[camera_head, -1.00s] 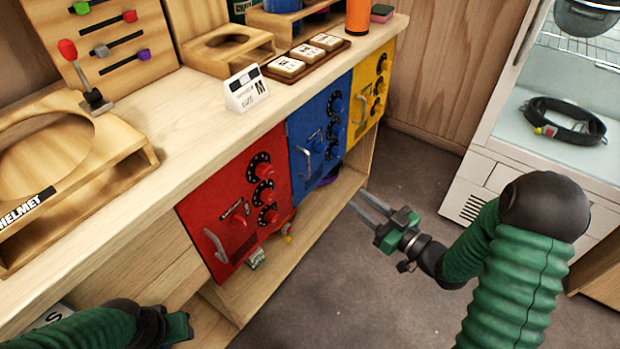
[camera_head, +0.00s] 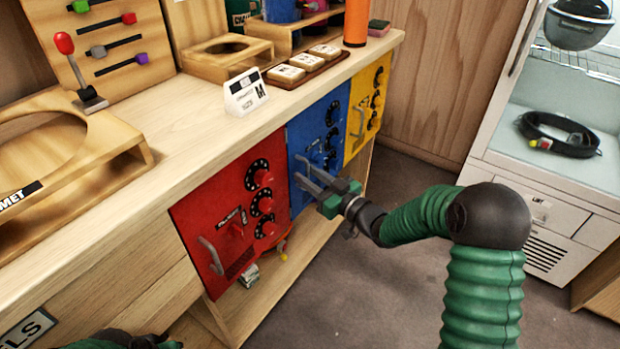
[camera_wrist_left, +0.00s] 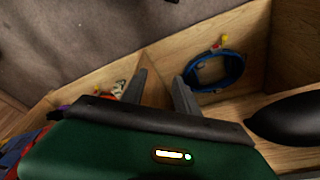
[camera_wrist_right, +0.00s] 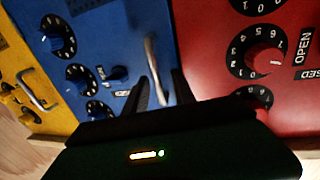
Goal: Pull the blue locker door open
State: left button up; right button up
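The blue locker door (camera_head: 320,120) sits shut between a red and a yellow door under the counter, with dark dials and a knob on it. It also shows in the right wrist view (camera_wrist_right: 100,22). My right gripper (camera_head: 302,173) is in front of its lower left part, fingers pointing at it. In the right wrist view the silver handle (camera_wrist_right: 153,62) reaches down between the parted fingertips (camera_wrist_right: 160,80); contact cannot be told. My left gripper (camera_wrist_left: 161,76) is open and empty, low by the shelf; only its arm end shows in the head view.
The red door (camera_head: 205,205) and yellow door (camera_head: 358,100) flank the blue one, each with a handle. The counter (camera_head: 190,115) above holds a sign and tiles. A blue coil (camera_wrist_left: 218,72) lies on the shelf below. Grey floor in front is clear.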

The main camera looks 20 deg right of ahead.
jog(key=shift+d, duration=0.25)
grip_shut()
dwell(1.0)
